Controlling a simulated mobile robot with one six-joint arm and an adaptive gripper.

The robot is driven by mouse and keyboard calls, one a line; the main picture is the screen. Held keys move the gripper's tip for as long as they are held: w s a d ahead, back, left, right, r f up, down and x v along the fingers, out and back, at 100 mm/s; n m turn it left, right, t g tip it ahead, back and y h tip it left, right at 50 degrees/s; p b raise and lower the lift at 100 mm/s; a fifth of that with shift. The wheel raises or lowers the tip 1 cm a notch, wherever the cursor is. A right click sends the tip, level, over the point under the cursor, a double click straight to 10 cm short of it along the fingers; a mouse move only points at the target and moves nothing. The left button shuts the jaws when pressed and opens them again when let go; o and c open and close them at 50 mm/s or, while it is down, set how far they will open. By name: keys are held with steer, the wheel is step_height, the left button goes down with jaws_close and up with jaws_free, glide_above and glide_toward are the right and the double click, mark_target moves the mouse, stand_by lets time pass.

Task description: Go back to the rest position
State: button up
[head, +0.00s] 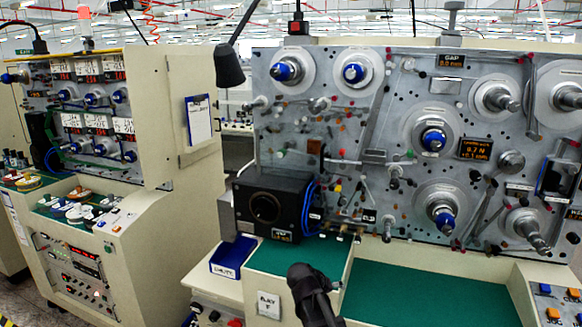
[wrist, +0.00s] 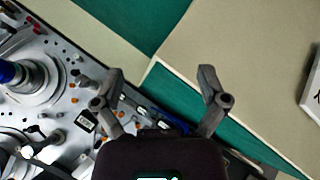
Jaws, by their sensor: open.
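My gripper (wrist: 160,85) shows in the wrist view with its two fingers spread wide apart and nothing between them. In the head view, a dark part of my arm (head: 312,290) rises at the bottom middle, in front of the green work surface (head: 420,290); the fingertips cannot be made out there. Below the gripper in the wrist view lie the cream ledge and a green strip (wrist: 130,20). The gripper touches nothing that I can see.
The winding machine's grey panel (head: 340,130) with blue-capped spindles (head: 433,139) stands behind the green surface. A black box (head: 268,206) and a blue bin (head: 232,256) sit left of my arm. A second machine (head: 150,240) stands at the left. A lamp (head: 229,65) hangs above.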

steer(key=s+d+f+g+y, duration=0.2)
steer(key=s+y, duration=0.1)
steer(key=s, duration=0.5)
steer(key=s+d+f+m+g+y, duration=0.1)
steer(key=s+d+f+g+y, duration=0.1)
steer(key=s, duration=0.7)
steer(key=shift+d+f+g+y, duration=0.35)
steer(key=shift+f+g+y, duration=0.2)
steer(key=shift+g+y, duration=0.3)
